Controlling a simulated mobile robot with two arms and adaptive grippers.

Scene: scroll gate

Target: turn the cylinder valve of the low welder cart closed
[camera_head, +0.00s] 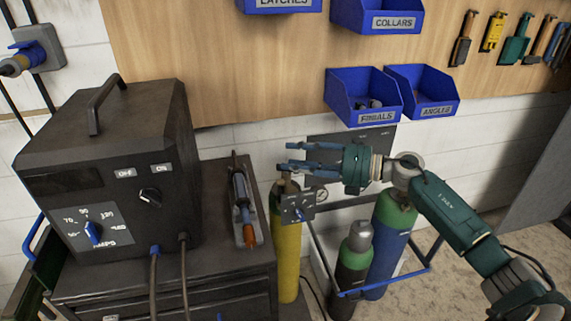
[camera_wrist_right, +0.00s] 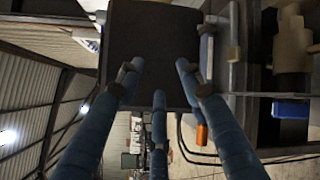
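A yellow gas cylinder (camera_head: 286,250) stands beside the dark welder cart (camera_head: 215,275). At its top is a small brownish valve (camera_head: 287,185), partly hidden by a dark block (camera_head: 298,208) with markings. A round gauge (camera_head: 321,195) sits to the right of it. My right gripper (camera_head: 292,158) is above the valve, its blue fingers pointing left. In the right wrist view its fingers (camera_wrist_right: 158,80) are spread with nothing between them, facing the dark welder (camera_wrist_right: 150,45). The gripper looks apart from the valve. My left gripper is in neither view.
The welder (camera_head: 110,170) with knobs stands on the cart at left. A torch with an orange end (camera_head: 245,215) lies on the cart top. Green-topped cylinders (camera_head: 352,265) stand in a blue frame (camera_head: 395,282) below my right arm. Blue bins (camera_head: 362,95) hang behind on the wall.

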